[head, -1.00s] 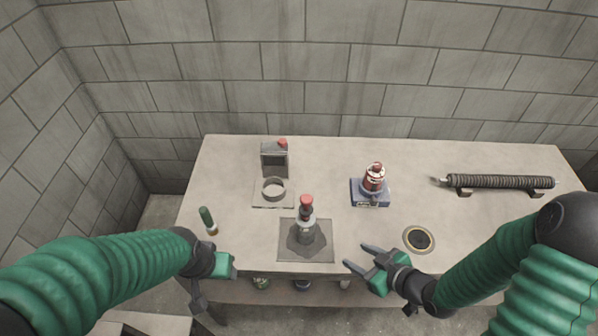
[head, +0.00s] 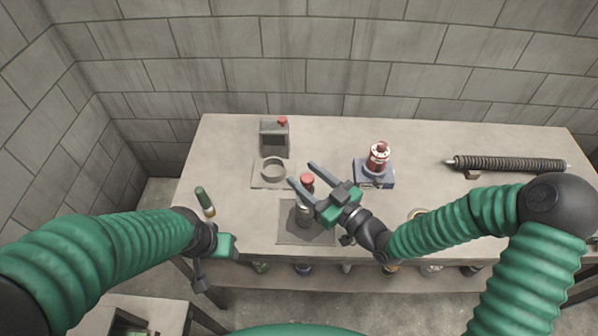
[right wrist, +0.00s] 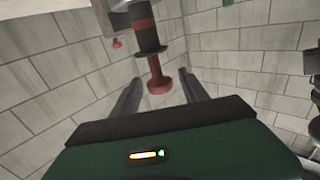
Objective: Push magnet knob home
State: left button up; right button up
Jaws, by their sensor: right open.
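A red knob (head: 307,178) tops an upright grey-and-black cylinder (head: 304,214) on a dark square mat (head: 290,235) at the table's front; I take it to be the magnet knob. My right gripper (head: 302,174) is open, its fingers reaching over the cylinder's top from the right. In the right wrist view, the red knob (right wrist: 160,86) and its stem show between the two spread fingers (right wrist: 160,78), with no clear contact. My left gripper (head: 226,246) hangs at the table's front left, away from the cylinder; its jaws are unclear.
A grey box with a small red knob (head: 275,138) and a ring (head: 273,170) stand behind. A red bottle-like piece (head: 378,158) sits on a blue base (head: 374,178). A ribbed rod (head: 510,164) lies at right, a green-handled tool (head: 204,201) at left.

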jog(key=shift+x, duration=1.5)
grip_shut()
